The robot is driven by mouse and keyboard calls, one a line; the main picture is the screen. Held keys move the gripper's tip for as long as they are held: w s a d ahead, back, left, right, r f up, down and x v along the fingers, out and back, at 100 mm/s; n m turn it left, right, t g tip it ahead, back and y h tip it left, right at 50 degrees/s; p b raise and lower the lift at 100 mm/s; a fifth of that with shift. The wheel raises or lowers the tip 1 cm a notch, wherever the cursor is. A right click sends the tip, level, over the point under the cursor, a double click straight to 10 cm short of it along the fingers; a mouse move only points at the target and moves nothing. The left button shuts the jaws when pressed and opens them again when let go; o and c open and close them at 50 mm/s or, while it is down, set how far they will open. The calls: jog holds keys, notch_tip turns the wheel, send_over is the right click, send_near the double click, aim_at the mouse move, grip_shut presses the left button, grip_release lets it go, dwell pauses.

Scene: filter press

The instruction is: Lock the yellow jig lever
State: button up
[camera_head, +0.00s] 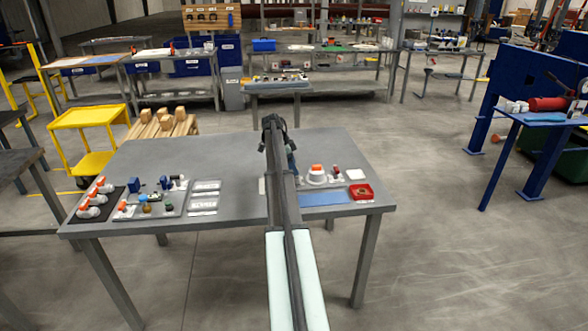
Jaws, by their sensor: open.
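A grey plate (176,212) with several small parts lies on the left half of the grey worktable. A small yellowish part (154,197) shows on it, beside blue and green parts. It is too small to tell whether this is the jig lever or how it is turned. My arm reaches from the bottom centre over the table. My gripper (291,158), small and dark at its far end, is open and right of the plate, apart from it. The arm partly hides its fingers.
On the worktable (228,160), orange-topped white parts (88,210) stand on a black mat at the left edge. Clear packs (205,197) lie right of the plate. A white, orange-topped part (317,174) and red tray (361,192) stand right of my arm. The table's back left is clear.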

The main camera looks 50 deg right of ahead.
jog(key=shift+x, duration=1)
jog(key=c, duration=1.1)
